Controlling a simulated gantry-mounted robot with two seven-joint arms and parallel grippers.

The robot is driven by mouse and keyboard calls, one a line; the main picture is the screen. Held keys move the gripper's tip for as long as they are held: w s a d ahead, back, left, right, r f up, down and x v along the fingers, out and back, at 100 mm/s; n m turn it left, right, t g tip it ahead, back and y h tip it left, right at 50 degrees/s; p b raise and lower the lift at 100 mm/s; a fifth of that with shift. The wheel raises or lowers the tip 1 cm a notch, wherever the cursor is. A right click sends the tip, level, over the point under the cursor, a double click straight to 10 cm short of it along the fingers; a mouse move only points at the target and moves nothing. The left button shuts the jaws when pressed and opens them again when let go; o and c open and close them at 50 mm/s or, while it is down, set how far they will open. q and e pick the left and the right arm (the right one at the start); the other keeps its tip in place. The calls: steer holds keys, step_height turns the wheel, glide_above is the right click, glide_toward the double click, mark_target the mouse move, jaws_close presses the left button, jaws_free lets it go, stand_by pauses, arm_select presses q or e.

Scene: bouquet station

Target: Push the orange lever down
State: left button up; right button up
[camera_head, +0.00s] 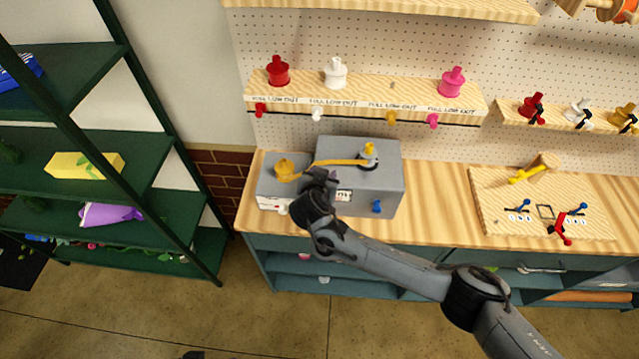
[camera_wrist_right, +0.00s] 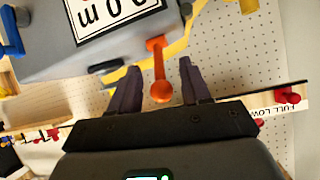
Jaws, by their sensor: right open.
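The orange lever (camera_wrist_right: 161,88) has a round knob and hangs off the side of a grey machine (camera_wrist_right: 135,45) beside its label. In the right wrist view it sits between the two dark fingers of my right gripper (camera_wrist_right: 160,65), which is open. Whether a finger touches it I cannot tell. In the head view my right gripper (camera_head: 322,181) is at the front of the grey machine (camera_head: 385,178) and hides the orange lever. My left gripper is in neither view.
A blue lever (camera_head: 376,206) is on the machine's front right. A yellow tube (camera_head: 340,162) crosses its top. A wooden board (camera_head: 490,205) with small levers lies right on the bench. A shelf (camera_head: 400,95) with coloured nozzles hangs behind; a green rack (camera_head: 60,210) stands left.

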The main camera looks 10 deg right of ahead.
steer(key=v, duration=0.9)
steer(key=shift+s, duration=0.2)
